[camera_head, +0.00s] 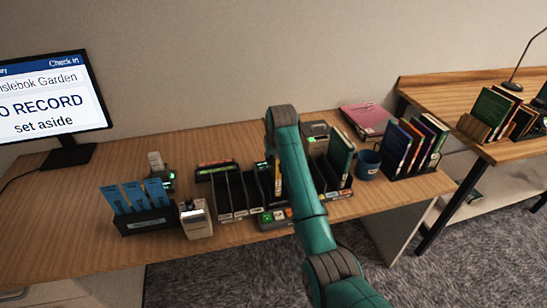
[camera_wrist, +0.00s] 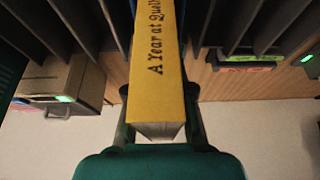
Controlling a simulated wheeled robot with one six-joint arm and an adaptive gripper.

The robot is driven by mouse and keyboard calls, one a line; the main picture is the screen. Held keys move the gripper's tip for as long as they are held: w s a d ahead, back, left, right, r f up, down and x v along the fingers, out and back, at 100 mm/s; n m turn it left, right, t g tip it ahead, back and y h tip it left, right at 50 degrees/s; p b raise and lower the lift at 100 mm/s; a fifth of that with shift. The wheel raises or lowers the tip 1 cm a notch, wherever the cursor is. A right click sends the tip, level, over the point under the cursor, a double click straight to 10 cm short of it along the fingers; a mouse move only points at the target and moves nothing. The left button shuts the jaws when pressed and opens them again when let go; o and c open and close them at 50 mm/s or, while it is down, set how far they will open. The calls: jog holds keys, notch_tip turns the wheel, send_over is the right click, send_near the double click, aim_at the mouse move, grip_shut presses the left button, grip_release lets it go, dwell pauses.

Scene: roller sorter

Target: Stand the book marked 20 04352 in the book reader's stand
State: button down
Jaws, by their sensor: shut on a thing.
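My gripper (camera_wrist: 158,112) is shut on a yellow book (camera_wrist: 160,70), whose cover or spine reads "A Year at Quell…". A small strip of the yellow book (camera_head: 277,178) shows in the head view, beside my teal arm, among the dark dividers of the sorter (camera_head: 236,192). My arm hides the gripper there. No mark 20 04352 is readable on any book. A grey box with a green light (camera_head: 317,130) stands behind the sorter and also shows in the wrist view (camera_wrist: 75,85); I cannot tell whether it is the book reader's stand.
A green book (camera_head: 340,155) stands right of my arm, then a blue mug (camera_head: 367,164) and a row of books (camera_head: 410,146). Left are a blue-card holder (camera_head: 147,221), a pale device (camera_head: 195,219) and a monitor (camera_head: 55,105) reading "set aside". The desk's left front is clear.

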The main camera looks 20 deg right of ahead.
jog(key=shift+f, duration=0.55)
dwell(0.4)
jog(key=c, duration=0.9)
grip_release()
jog(key=v, duration=1.2)
